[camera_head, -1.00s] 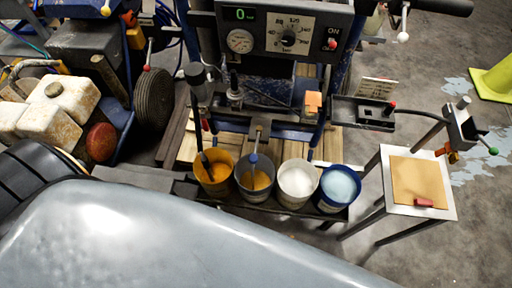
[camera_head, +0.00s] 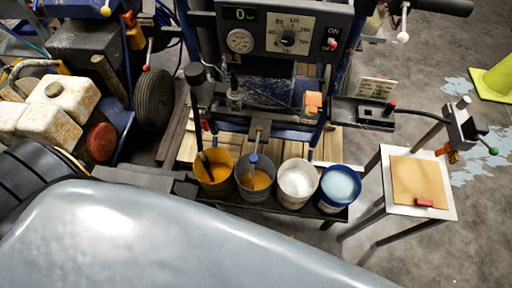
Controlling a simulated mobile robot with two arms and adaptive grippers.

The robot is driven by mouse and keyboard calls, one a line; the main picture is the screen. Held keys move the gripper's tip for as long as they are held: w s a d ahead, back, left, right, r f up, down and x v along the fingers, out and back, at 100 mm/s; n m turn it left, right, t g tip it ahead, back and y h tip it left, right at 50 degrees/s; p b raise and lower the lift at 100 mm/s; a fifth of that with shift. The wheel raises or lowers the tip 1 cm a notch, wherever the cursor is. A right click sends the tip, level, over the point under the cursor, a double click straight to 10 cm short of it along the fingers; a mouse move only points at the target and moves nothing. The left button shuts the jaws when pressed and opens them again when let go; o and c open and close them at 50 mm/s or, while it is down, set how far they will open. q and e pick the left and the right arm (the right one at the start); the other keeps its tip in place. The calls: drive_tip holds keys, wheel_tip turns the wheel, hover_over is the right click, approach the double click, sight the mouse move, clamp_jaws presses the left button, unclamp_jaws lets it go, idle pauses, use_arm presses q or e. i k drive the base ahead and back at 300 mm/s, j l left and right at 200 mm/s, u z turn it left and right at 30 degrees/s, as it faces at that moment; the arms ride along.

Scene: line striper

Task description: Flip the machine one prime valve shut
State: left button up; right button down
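The line striper machine shows its control panel (camera_head: 284,32) at the top centre, with a green "0" display, a round gauge (camera_head: 240,41), a dial (camera_head: 288,38) and an ON switch with a red tip (camera_head: 331,44). Below the panel is a small lever with a blue knob (camera_head: 253,158), over the second bucket. A small red-tipped part (camera_head: 207,126) is left of it. No label shows which part is the prime valve, so I cannot tell its position. Neither gripper can be made out. My smooth grey body part fills the bottom, with a black ribbed link at left.
Several buckets stand in a row on a dark shelf, including an orange one (camera_head: 214,174) and a blue one (camera_head: 338,188). A small stand (camera_head: 448,204) with a tan sheet is at right. A wheel (camera_head: 155,99) and stained white tank (camera_head: 60,105) are left. Floor is clear at lower right.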

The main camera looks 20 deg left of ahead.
sight(204, 120)
drive_tip(key=u, duration=1.3)
